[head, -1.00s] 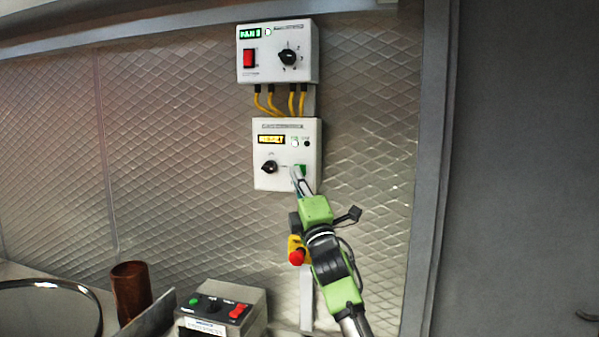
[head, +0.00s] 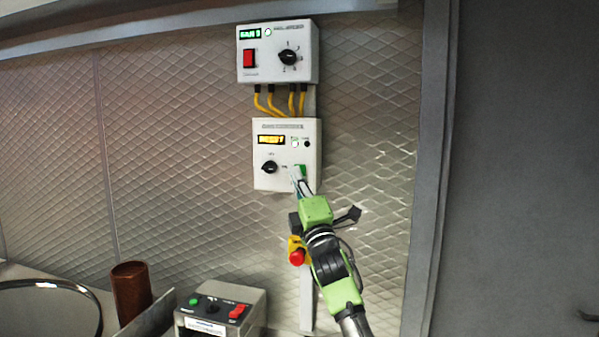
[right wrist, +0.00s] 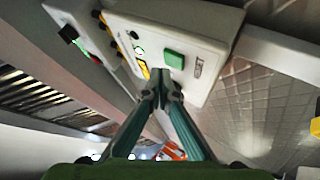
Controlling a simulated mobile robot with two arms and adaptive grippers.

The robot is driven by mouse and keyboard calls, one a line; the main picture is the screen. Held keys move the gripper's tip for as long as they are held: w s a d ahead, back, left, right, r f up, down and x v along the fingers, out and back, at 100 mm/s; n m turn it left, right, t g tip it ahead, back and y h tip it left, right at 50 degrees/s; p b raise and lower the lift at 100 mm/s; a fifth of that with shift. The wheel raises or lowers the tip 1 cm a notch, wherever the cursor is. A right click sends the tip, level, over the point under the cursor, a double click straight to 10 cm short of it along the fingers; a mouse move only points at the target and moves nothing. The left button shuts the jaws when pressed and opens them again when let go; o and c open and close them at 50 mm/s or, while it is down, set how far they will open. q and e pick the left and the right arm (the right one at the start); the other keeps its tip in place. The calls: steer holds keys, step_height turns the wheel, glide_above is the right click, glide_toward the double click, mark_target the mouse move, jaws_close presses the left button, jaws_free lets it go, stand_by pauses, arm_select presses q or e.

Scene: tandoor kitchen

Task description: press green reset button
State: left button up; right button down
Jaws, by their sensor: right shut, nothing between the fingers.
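The green button (head: 302,169) is on the lower right of the lower white control box (head: 275,183) on the wall. It also shows in the right wrist view (right wrist: 174,59) as a green rectangle beside dark lettering. My right gripper (head: 296,173) is shut and empty, its fingertips in front of the box face, just left of the button in the head view. In the right wrist view the closed fingertips (right wrist: 160,75) are just below and left of the button. I cannot tell whether they touch it or the box. My left gripper is not in view.
The lower box has an amber display (head: 271,140) and a black knob (head: 269,167). An upper box (head: 268,73) with a red switch hangs above, joined by yellow cables. Below left are a counter box (head: 218,310) with green and red buttons and a brown cup (head: 131,290).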

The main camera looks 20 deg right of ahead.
steer(key=shift+w+d, duration=0.1)
steer(key=shift+w+d, duration=0.15)
steer(key=shift+w, duration=0.1)
steer(key=shift+w+d+r+b, duration=0.1)
steer(key=shift+w+d+b, duration=0.15)
steer(key=shift+w+b, duration=0.1)
stand_by(0.9)
steer(key=shift+s+a, duration=0.4)
steer(key=shift+s, duration=0.3)
steer(key=shift+s+a+p, duration=0.2)
steer(key=shift+s+a, duration=0.55)
steer(key=shift+s, duration=0.3)
steer(key=shift+s+a+p, duration=0.2)
steer(key=shift+s+a, duration=0.5)
steer(key=shift+s, duration=0.35)
steer(key=shift+f, duration=0.25)
